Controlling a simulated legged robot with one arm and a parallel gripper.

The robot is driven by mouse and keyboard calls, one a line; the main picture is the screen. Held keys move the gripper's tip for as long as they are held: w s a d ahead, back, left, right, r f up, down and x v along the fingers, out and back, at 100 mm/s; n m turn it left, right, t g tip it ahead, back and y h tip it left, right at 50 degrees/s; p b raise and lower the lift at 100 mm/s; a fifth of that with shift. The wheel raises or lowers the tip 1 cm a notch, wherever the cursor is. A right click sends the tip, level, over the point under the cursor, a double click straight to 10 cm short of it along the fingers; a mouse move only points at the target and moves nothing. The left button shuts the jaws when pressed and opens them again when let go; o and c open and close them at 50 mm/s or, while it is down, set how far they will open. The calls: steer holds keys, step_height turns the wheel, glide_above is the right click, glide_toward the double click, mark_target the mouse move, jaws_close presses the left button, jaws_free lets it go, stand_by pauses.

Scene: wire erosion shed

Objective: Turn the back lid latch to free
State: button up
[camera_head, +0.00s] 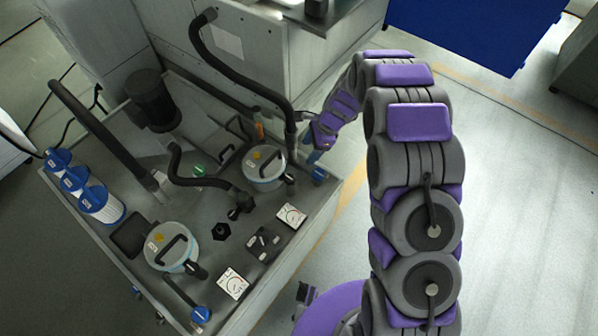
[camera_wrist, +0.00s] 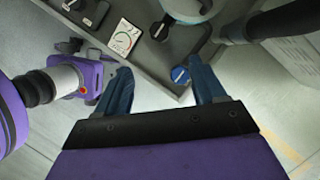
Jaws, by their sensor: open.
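The back lid (camera_head: 264,163) is a pale round cover with a black bar handle and a yellow mark, closed on its canister in the grey tank unit. A small dark fitting, seemingly its latch (camera_head: 289,178), sits at its right edge; its setting is too small to read. In the wrist view a dark knob-like part (camera_wrist: 160,28) shows beside the canister edge (camera_wrist: 190,8). My gripper (camera_wrist: 163,88) is open and empty, its blue fingers spread apart over the tank's corner. In the head view its tip (camera_head: 315,156) is just right of the back lid, apart from the latch.
A blue knob (camera_head: 319,174) is on the tank's right corner; it also shows between my fingers (camera_wrist: 180,74). A dark upright hose (camera_head: 291,130) rises behind the back lid. A front lid (camera_head: 172,246), gauges (camera_head: 291,215) and blue-capped filters (camera_head: 100,204) are nearby. Floor on the right is clear.

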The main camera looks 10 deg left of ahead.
mark_target(291, 178)
steer(key=b+x, duration=0.2)
steer(key=x, duration=1.5)
steer(key=shift+d, duration=0.15)
steer(key=shift+c, duration=0.5)
steer(key=c, duration=1)
steer(key=shift+o, duration=0.2)
